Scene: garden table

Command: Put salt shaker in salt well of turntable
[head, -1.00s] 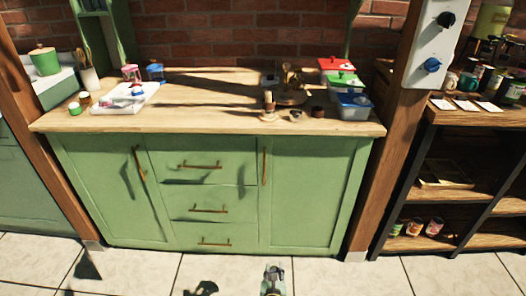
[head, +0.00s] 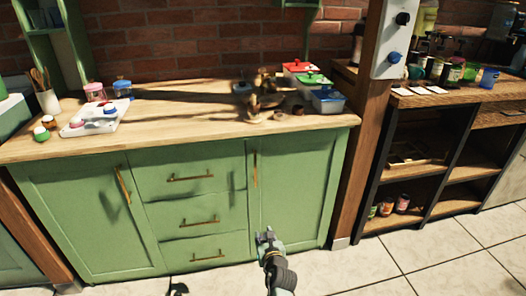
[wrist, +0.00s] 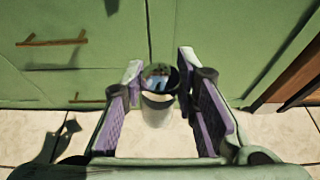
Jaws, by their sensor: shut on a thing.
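My gripper (head: 265,236) is low in front of the green cabinet in the head view. In the wrist view my gripper (wrist: 160,70) has its purple-padded fingers on either side of a small shaker (wrist: 157,108). The shaker has a dark, shiny top and a pale lower part, and I take it for the salt shaker. It looks roughly upright. What seems to be the brown turntable (head: 268,101) is on the right part of the wooden counter, with small items on and around it. Its wells cannot be made out.
The counter (head: 180,105) carries a white tray (head: 78,126) and pink and blue jars at left. Lidded boxes, red, green and blue (head: 327,101), stand at right. A wooden post (head: 355,150) and a dark shelf (head: 440,105) are further right. Tiled floor is clear in front.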

